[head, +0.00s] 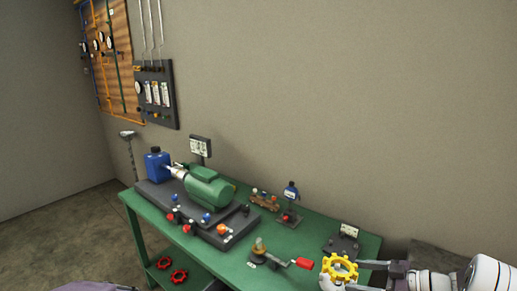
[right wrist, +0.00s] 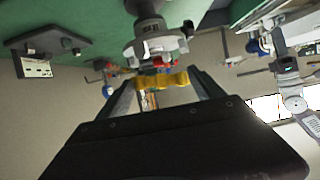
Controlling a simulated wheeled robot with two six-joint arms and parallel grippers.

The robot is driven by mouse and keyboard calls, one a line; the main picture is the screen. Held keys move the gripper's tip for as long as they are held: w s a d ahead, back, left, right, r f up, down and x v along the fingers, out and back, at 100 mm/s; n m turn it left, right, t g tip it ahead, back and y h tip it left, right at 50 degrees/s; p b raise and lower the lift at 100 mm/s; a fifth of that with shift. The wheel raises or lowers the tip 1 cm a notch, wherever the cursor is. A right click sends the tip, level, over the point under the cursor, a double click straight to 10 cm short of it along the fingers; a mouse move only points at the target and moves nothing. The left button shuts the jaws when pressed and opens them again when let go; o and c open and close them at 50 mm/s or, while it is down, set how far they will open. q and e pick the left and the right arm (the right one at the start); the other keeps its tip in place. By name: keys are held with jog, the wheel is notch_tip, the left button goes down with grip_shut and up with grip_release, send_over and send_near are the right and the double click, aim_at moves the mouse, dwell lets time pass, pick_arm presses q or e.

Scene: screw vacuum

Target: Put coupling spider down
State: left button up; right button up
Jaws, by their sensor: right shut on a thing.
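The coupling spider (head: 340,268) is a yellow, star-shaped ring with lobes. It is at the right end of the green table (head: 215,262) in the head view. In the right wrist view the spider (right wrist: 162,80) lies between the two fingertips. My right gripper (head: 352,270) comes in from the right and is shut on it. A grey metal hub with jaws (right wrist: 155,42) shows just beyond the spider in the right wrist view. I cannot tell whether spider and hub touch. My left gripper does not show clearly in either view.
A green motor (head: 210,188) on a dark base stands at the left of the table, beside a blue container (head: 157,165). A stand with a red handle (head: 303,263) is left of the spider. A dark plate (head: 341,246) lies behind it.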

notch_tip(320, 180, up, 8)
jog(key=shift+s+a, duration=0.1)
dwell(0.4)
